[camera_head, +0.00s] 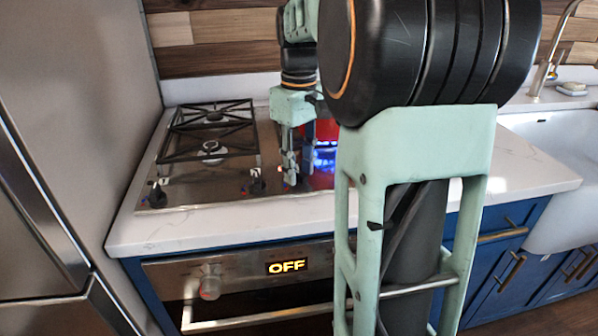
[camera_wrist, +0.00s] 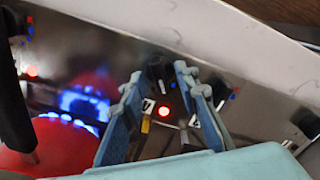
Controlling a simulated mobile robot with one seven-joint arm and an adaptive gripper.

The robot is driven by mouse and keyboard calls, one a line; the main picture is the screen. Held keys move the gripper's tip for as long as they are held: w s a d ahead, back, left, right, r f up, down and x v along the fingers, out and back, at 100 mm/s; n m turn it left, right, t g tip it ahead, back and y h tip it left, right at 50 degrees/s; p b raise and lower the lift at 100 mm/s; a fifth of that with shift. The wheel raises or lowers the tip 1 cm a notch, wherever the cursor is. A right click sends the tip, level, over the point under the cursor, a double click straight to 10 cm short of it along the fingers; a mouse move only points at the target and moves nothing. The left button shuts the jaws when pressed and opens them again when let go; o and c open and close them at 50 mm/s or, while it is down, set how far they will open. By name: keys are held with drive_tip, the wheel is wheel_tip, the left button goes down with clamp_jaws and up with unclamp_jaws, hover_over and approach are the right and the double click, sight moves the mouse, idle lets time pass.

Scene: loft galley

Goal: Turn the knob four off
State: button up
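My gripper (camera_head: 291,180) is low over the front strip of the steel cooktop (camera_head: 215,185). In the wrist view my gripper (camera_wrist: 159,72) is open, its two blue-green fingers apart with a black knob (camera_wrist: 157,69) between their tips. I cannot tell whether they touch it. A red light (camera_wrist: 164,112) glows beside this knob. Its printed number is too small to read surely. Another black knob (camera_wrist: 306,122) is at the right of the wrist view. In the head view, two black knobs, (camera_head: 158,186) and (camera_head: 256,181), show left of my gripper.
A red pot (camera_head: 327,130) stands over a lit burner with blue flames (camera_head: 323,160), close to my gripper; the pot also shows in the wrist view (camera_wrist: 62,148). The left burner (camera_head: 211,150) shows no flame. The oven display (camera_head: 287,266) reads OFF. My arm hides the cooktop's right part.

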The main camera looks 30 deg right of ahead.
drive_tip(key=shift+f, duration=0.25)
clamp_jaws()
drive_tip(key=shift+r+p, duration=0.1)
drive_tip(key=shift+p, duration=0.2)
drive_tip(key=m+p, duration=0.2)
drive_tip(key=shift+r+m, duration=0.1)
drive_tip(key=shift+m, duration=0.3)
drive_tip(key=shift+m+p, duration=1.2)
drive_tip(key=shift+m, duration=0.8)
